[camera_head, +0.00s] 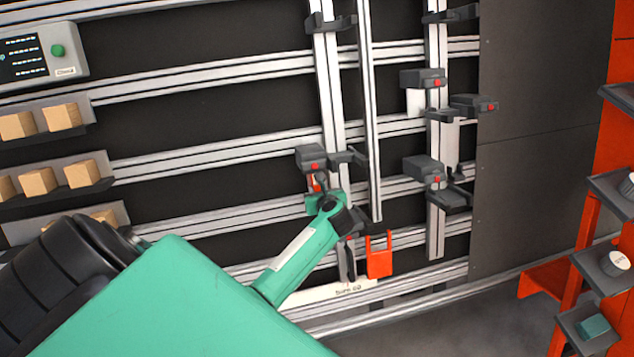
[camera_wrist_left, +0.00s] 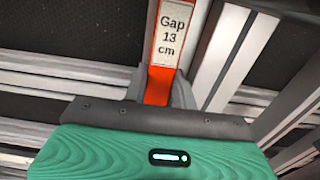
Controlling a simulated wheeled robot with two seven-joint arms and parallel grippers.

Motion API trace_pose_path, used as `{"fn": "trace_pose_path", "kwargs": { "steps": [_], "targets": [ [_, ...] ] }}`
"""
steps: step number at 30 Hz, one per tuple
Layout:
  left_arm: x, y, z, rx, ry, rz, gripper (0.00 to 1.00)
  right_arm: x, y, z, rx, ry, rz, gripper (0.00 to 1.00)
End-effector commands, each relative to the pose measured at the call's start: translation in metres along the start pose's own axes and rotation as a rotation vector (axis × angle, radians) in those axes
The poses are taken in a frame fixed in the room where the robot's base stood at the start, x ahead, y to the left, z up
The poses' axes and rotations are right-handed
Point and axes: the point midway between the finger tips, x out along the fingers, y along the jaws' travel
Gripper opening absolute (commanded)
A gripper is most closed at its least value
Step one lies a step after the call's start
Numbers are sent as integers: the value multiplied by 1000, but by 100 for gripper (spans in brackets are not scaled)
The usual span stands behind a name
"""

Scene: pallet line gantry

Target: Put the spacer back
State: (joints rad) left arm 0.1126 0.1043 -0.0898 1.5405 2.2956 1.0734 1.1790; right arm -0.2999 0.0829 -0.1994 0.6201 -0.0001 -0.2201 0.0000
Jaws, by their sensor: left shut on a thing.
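The spacer is an orange strip with a white label reading "Gap 13 cm" (camera_wrist_left: 168,45) in the left wrist view. My left gripper (camera_wrist_left: 160,95) is shut on its near end, with grey finger parts on both sides. In the head view, my green left arm reaches in from the lower left. My left gripper (camera_head: 326,199) there is at the lower middle of the rail frame, below a dark clamp with a red dot (camera_head: 312,157). Only a small orange bit of the spacer (camera_head: 316,182) shows there. My right gripper is not in view.
A red two-pronged holder (camera_head: 379,266) hangs just right of and below my gripper, by a pale labelled strip (camera_head: 340,291). Dark clamps (camera_head: 423,171) sit on the right upright. Shelves of wooden blocks (camera_head: 40,181) are at left. An orange rack (camera_head: 590,215) stands right.

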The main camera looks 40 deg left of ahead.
Motion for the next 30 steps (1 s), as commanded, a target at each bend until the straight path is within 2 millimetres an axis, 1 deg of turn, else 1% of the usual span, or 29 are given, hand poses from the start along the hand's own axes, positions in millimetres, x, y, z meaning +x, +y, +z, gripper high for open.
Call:
{"fn": "trace_pose_path", "kwargs": {
  "steps": [13, 30],
  "targets": [
    [-37, -1, 0, 0, 5, -3, 0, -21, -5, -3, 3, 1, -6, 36],
    [-82, 0, 1, 0, 3, -1, 0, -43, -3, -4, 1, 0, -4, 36]
  ]
}}
